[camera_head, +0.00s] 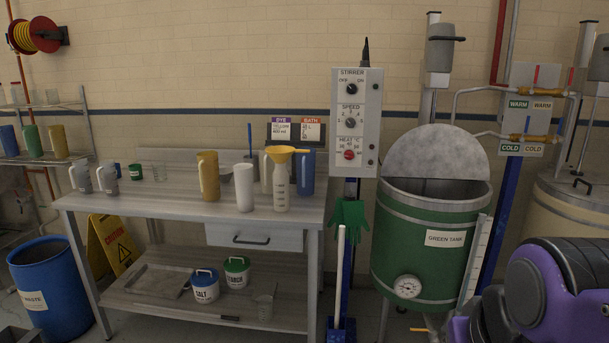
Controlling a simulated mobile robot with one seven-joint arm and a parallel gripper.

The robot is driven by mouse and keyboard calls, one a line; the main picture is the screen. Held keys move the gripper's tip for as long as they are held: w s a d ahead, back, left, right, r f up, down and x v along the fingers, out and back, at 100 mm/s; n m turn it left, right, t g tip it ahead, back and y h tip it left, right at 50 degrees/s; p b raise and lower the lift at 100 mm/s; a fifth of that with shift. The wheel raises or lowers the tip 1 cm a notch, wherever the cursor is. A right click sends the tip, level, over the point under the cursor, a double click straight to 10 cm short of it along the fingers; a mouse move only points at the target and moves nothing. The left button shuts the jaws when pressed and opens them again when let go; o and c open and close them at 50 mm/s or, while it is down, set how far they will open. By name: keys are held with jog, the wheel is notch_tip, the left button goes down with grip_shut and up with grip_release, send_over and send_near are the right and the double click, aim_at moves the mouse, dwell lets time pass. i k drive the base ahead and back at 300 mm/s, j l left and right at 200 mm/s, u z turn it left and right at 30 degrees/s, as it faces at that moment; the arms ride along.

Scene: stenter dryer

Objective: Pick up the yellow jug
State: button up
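A purple and dark part of my arm (555,290) shows at the lower right, in front of the tanks. My gripper's fingers are not visible, and the arm part is far from the jug.
A bottle with a yellow funnel (281,182) and a blue jug (306,175) stand right of the cup. Grey jugs (81,178) stand at the bench's left. A blue waste drum (50,290), a yellow caution sign (116,243) and a green tank (425,240) flank the bench.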

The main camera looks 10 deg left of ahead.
aim_at(207, 161)
jog(key=z, duration=0.4)
jog(key=u, duration=1.45)
